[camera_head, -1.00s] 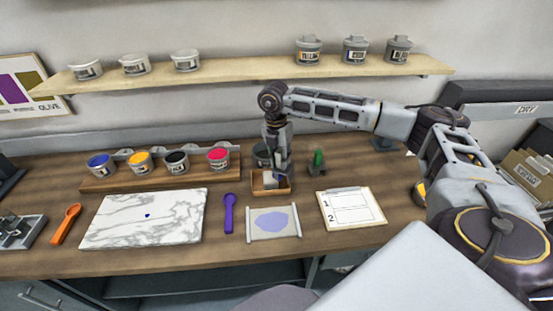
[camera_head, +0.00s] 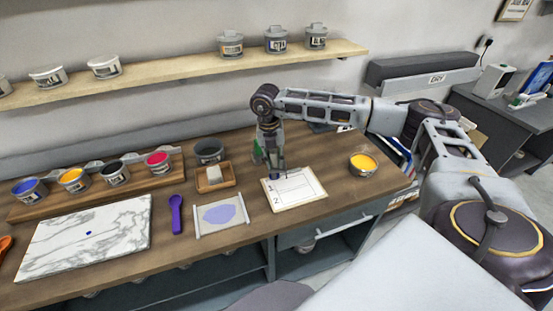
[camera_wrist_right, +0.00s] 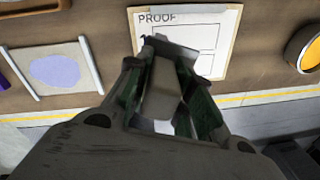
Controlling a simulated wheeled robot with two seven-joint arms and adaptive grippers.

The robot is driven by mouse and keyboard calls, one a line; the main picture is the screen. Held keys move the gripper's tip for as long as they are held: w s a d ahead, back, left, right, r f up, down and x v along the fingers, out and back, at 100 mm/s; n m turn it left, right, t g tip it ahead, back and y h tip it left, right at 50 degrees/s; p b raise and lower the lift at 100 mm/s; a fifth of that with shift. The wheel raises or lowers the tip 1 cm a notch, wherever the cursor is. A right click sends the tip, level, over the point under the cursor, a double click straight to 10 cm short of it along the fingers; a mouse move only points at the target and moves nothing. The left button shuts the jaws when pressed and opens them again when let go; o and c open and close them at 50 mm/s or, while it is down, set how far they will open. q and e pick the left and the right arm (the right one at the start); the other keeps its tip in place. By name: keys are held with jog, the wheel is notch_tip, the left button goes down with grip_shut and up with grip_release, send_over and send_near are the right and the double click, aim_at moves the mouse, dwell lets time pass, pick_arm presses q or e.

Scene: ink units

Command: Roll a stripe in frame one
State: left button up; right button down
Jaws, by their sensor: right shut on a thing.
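The proof sheet with frames 1 and 2 lies on a clipboard-like board (camera_head: 308,192) on the bench; both frames look blank. It also shows in the right wrist view (camera_wrist_right: 220,22), headed PROOF. My right gripper (camera_head: 271,160) is over the board's upper left part. In the right wrist view my right gripper (camera_wrist_right: 165,95) is shut on a pale grey tool (camera_wrist_right: 160,92), with a small dark end toward the sheet. I cannot tell what the tool is or whether it touches the paper. My left gripper is out of view.
A pale sheet with a lavender patch (camera_head: 238,226) lies left of the board. Further left are a purple spoon (camera_head: 176,214) and a marble slab (camera_head: 60,252). A wooden tray (camera_head: 203,188) holds a pale block. A yellow ink pot (camera_head: 363,165) stands at right.

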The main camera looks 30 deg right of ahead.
aim_at(273, 170)
jog(key=shift+s+d+n, duration=0.1)
jog(key=shift+n, duration=0.3)
jog(key=shift+w+a+n, duration=0.25)
jog(key=shift+n, duration=1.25)
jog(key=shift+f, duration=0.25)
jog(key=shift+f+b, duration=1.55)
jog(key=shift+f, duration=1.15)
jog(key=shift+f+b, duration=0.45)
jog(key=shift+f, duration=0.15)
jog(key=shift+d, duration=0.1)
